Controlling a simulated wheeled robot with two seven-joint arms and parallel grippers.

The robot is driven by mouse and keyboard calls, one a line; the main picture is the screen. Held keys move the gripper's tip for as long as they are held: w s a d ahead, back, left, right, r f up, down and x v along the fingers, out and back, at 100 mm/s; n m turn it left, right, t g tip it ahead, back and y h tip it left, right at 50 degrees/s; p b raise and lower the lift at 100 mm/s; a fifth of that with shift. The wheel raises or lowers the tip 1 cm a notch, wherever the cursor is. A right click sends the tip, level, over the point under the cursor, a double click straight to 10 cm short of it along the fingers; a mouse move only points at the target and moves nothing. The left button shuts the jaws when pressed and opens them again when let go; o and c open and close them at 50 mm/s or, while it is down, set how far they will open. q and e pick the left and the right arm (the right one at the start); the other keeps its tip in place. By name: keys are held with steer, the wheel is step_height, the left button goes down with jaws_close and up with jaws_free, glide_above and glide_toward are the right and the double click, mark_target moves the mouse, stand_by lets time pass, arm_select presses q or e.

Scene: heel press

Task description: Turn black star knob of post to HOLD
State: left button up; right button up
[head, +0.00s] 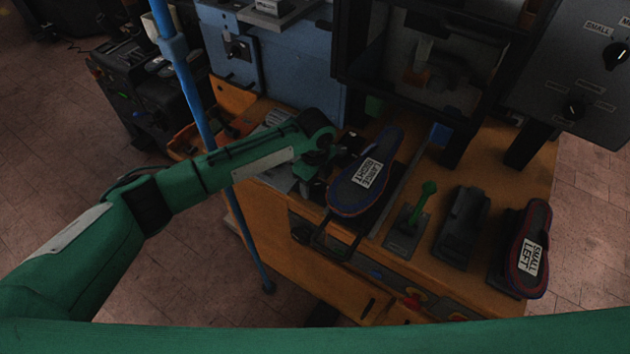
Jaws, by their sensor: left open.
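My left gripper (316,172) reaches in from the left over the orange bench. Its dark fingers are open, just left of a sole labelled LARGE RIGHT (362,172). The gap between the fingers is small and dark in the head view. I cannot make out a black star knob on a post for certain; the area around the fingers is dark and partly covered by my arm. No HOLD mark can be read. My right gripper is not in view.
A sole labelled SMALL LEFT (529,253) lies at the bench's right end. A green lever (425,205) and a black block (464,225) stand between the soles. A dark press frame (430,105) rises behind. A blue pole (190,85) stands at left. A grey panel (570,70) has black knobs.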

mark_target(315, 186)
arm_select(q)
step_height(315, 186, up, 14)
steer(key=b, duration=0.3)
steer(key=shift+f, duration=0.2)
stand_by(0.6)
